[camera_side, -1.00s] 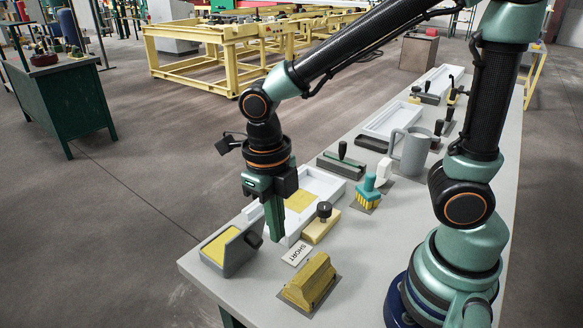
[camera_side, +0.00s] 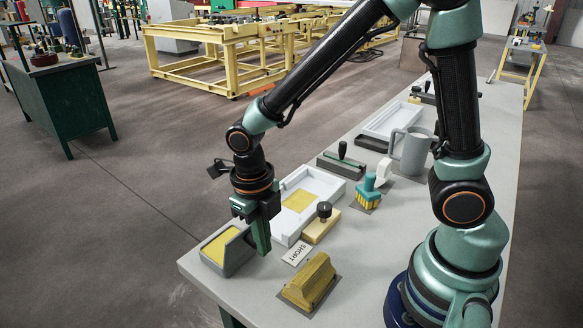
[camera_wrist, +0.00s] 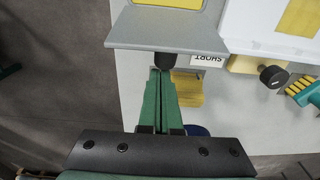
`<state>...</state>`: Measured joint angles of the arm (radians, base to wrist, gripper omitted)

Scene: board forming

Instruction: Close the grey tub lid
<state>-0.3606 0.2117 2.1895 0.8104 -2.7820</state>
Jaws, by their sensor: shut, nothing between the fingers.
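The grey tub (camera_side: 211,262) sits at the near left corner of the bench, with yellow material (camera_side: 220,243) inside. Its grey lid (camera_side: 241,254) stands raised along the tub's right side. In the wrist view the lid (camera_wrist: 185,30) crosses the top, with a dark knob (camera_wrist: 165,60) on its outer face. My gripper (camera_side: 263,250) is shut and empty, pointing down on the outer side of the lid. In the wrist view its fingertips (camera_wrist: 160,72) are close to the knob. I cannot tell whether they touch it.
A white tray (camera_side: 326,187) with a yellow sheet lies behind my gripper. A yellow float with a dark knob (camera_side: 321,222), a SHORT label (camera_side: 296,252) and a yellow block (camera_side: 308,283) are to the right. A brush (camera_side: 368,190) and grey mug (camera_side: 412,152) stand further back.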

